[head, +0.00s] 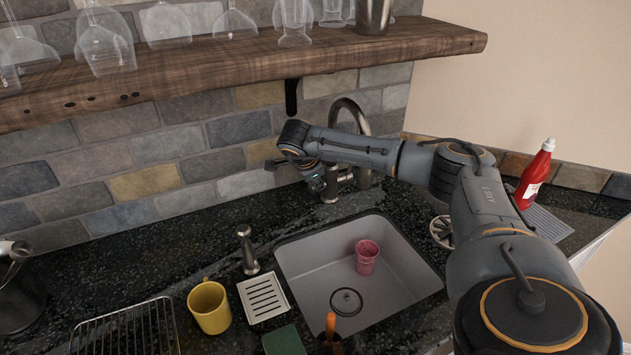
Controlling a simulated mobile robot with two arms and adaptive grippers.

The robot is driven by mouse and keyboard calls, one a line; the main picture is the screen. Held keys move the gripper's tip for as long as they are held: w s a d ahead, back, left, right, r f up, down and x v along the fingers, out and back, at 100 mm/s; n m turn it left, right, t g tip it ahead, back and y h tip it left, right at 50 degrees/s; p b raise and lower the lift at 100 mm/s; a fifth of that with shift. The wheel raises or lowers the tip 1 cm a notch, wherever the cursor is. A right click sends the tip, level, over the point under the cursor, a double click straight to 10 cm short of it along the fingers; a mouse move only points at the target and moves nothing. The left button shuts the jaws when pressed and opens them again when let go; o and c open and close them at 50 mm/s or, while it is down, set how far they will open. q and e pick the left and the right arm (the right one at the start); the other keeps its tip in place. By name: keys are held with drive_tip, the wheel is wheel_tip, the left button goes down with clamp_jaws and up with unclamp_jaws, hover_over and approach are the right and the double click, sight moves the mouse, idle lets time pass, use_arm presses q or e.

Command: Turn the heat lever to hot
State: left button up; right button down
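The metal faucet (354,107) stands behind the sink (300,262), its curved neck rising above my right arm. My forearm crosses in front of the faucet and hides much of its middle. The faucet's base (330,194) shows below the arm. I cannot clearly make out the heat lever. My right gripper (319,186) points down just left of the faucet base, close to it. Whether it touches the faucet and whether its fingers are open cannot be told. My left gripper is not in view.
A pink cup (367,257) stands in the sink. A yellow mug (209,307), soap dispenser (248,250) and white drain tray (263,298) are left of it. A red bottle (535,174) stands at right. A wooden shelf (240,67) with glasses hangs above.

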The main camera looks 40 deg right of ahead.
drive_tip(key=shift+s+a+f+t+b, duration=0.15)
drive_tip(key=shift+s+f+t+b, duration=0.25)
drive_tip(key=shift+f+b, duration=0.4)
drive_tip(key=shift+s+a+r+m+t+h+b, duration=0.2)
drive_tip(key=shift+r+m+t+h+b, duration=0.15)
drive_tip(key=shift+t+b, duration=0.4)
drive_tip(key=c, duration=1.5)
unclamp_jaws()
drive_tip(key=shift+w+d+f, duration=0.15)
drive_tip(key=shift+w+d, duration=0.05)
drive_tip(key=shift+w, duration=0.15)
drive_tip(key=shift+s+a+r, duration=0.1)
drive_tip(key=shift+a+r, duration=0.05)
drive_tip(key=shift+r, duration=0.2)
drive_tip(key=v, duration=1.1)
drive_tip(key=shift+a+r, duration=0.15)
drive_tip(key=shift+r, duration=0.05)
